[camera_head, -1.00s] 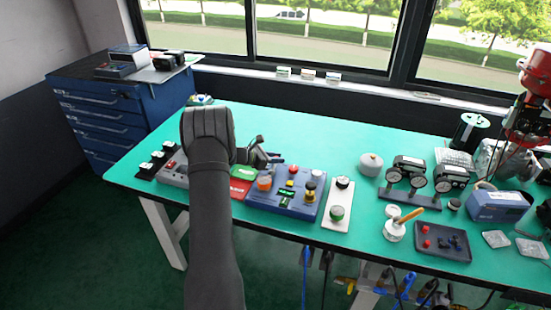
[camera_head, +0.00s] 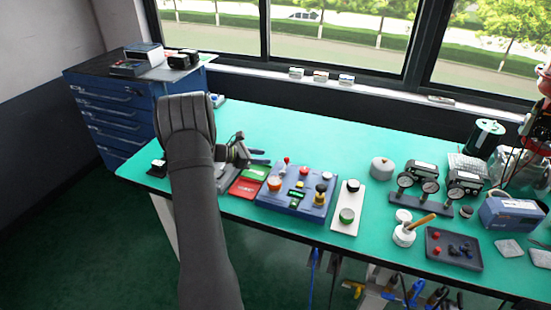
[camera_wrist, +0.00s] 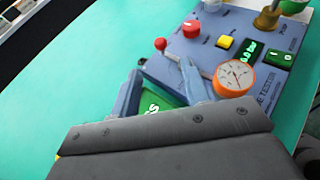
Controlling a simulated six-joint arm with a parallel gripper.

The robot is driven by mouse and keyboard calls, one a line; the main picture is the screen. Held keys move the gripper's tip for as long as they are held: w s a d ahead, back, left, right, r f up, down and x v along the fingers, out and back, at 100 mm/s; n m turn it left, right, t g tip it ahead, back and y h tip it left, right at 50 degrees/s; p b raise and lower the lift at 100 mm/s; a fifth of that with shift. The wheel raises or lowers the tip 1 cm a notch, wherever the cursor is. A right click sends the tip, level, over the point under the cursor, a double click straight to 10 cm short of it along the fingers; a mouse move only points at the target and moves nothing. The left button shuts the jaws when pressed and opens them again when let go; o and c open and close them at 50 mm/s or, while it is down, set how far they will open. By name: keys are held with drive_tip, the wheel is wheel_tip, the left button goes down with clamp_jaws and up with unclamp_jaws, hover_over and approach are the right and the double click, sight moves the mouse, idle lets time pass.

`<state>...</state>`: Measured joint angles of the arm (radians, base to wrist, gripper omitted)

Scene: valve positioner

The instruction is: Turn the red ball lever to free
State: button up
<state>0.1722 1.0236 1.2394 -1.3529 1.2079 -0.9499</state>
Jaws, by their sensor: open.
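The red ball lever (camera_head: 286,159) stands at the back left of a blue tester box (camera_head: 316,199). In the wrist view its red ball (camera_wrist: 160,44) tops a short stem. My gripper (camera_head: 261,157) is open and empty, left of the lever in the head view. In the wrist view my gripper (camera_wrist: 162,62) has its two blue-grey fingers spread, with the ball just beyond and between the tips in the picture. I cannot tell the exact distance, and no contact is clear. The lever's foot and any position marks are not readable.
An orange-rimmed dial (camera_wrist: 235,76), a red button (camera_wrist: 191,29) and a yellow button (camera_wrist: 225,41) share the box top near the lever. A red card (camera_head: 246,186) and a green card (camera_head: 256,171) lie left of the box.

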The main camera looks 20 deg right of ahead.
sight(285, 158)
drive_tip(key=v, duration=0.5)
drive_tip(key=shift+a+r, duration=0.1)
drive_tip(key=shift+a, duration=0.25)
drive_tip(key=x, duration=1.6)
drive_tip(key=shift+d, duration=0.1)
drive_tip(key=shift+d+f, duration=0.2)
drive_tip(key=shift+d, duration=0.4)
